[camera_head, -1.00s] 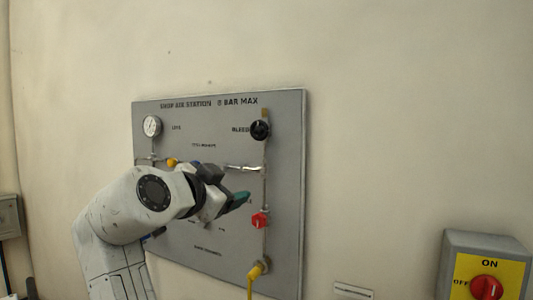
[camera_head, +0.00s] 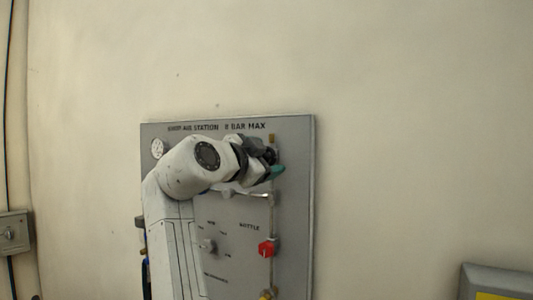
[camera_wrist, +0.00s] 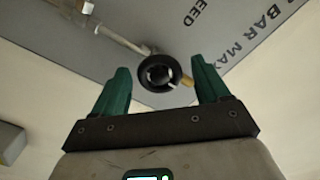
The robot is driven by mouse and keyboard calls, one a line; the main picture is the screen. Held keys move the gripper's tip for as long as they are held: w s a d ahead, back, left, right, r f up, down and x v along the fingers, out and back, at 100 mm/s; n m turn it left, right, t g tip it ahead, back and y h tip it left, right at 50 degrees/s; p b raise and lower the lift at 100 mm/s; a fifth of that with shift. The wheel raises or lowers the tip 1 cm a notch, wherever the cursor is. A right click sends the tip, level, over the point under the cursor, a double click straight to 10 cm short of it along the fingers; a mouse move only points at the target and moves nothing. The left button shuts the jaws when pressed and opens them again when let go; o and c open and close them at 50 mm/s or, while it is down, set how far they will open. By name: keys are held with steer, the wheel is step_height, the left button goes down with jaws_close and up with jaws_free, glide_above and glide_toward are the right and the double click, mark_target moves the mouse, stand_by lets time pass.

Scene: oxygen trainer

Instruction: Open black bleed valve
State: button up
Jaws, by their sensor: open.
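The black bleed valve is a round black knob (camera_wrist: 159,73) with a hollow-looking centre, near the "BLEED" lettering in the wrist view. It sits on a pipe on the grey air station panel (camera_head: 300,215). My gripper (camera_wrist: 160,70) has green fingers spread apart, one on each side of the knob in the picture. I see gaps between knob and fingers; whether the fingertips reach its depth is unclear. In the head view my gripper (camera_head: 276,172) is at the panel's upper right and largely hides the valve.
A silver lever (camera_head: 243,194) and a red knob (camera_head: 267,249) are below my gripper. A selector knob (camera_head: 209,246) is at mid-panel and a gauge (camera_head: 158,147) at upper left. Grey boxes stand at far left (camera_head: 14,234) and lower right (camera_head: 500,281). The wall above is bare.

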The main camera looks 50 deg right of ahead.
steer(key=shift+w+d, duration=0.15)
steer(key=shift+d, duration=0.4)
steer(key=c, duration=1)
steer(key=shift+c, duration=0.2)
